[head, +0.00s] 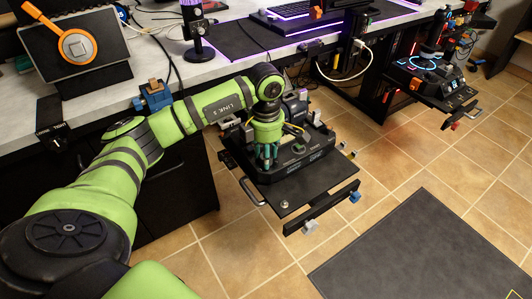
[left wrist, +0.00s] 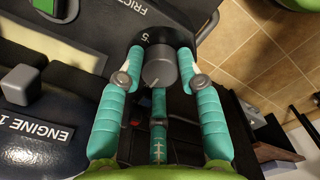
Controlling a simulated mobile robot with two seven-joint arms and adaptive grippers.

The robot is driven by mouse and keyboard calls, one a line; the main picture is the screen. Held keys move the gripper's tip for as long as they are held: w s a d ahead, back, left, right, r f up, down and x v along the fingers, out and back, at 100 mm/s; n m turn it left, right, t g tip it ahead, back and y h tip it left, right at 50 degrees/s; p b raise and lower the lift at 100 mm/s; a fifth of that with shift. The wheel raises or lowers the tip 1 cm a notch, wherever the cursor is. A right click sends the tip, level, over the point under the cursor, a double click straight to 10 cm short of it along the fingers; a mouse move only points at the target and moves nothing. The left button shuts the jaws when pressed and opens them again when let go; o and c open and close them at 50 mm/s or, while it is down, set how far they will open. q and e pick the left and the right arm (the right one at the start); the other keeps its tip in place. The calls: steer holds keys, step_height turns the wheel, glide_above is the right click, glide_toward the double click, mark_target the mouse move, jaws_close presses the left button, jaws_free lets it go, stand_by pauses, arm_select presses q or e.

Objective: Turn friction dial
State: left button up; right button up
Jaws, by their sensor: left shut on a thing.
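The friction dial (left wrist: 159,68) is a grey round knob with a pale pointer line, on a black base marked with a 5. A partly cut-off label starting "FRIC" lies beside it on the dark throttle console (head: 300,165). My left gripper (head: 270,156) has teal fingers and points down onto the console. In the left wrist view my left gripper (left wrist: 161,62) is shut on the dial, with a finger on either side of it. In the head view the fingers and arm hide the dial. My right gripper is in neither view.
A grey lever knob (left wrist: 20,85) and an "ENGINE 1" label (left wrist: 38,127) are near the gripper. The console sits on a pull-out black tray (head: 315,200) in front of the desk (head: 225,65). Another control unit (head: 435,75) is farther right.

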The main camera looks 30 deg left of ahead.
arm_select(q)
steer(key=shift+m, duration=1.2)
steer(key=m, duration=0.4)
steer(key=shift+m, duration=0.3)
steer(key=shift+s+f+m+b, duration=0.1)
steer(key=shift+m+b, duration=0.25)
steer(key=shift+m, duration=1.85)
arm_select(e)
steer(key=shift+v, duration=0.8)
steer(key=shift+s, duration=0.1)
arm_select(q)
steer(key=o, duration=1.2)
steer(key=shift+c, duration=0.2)
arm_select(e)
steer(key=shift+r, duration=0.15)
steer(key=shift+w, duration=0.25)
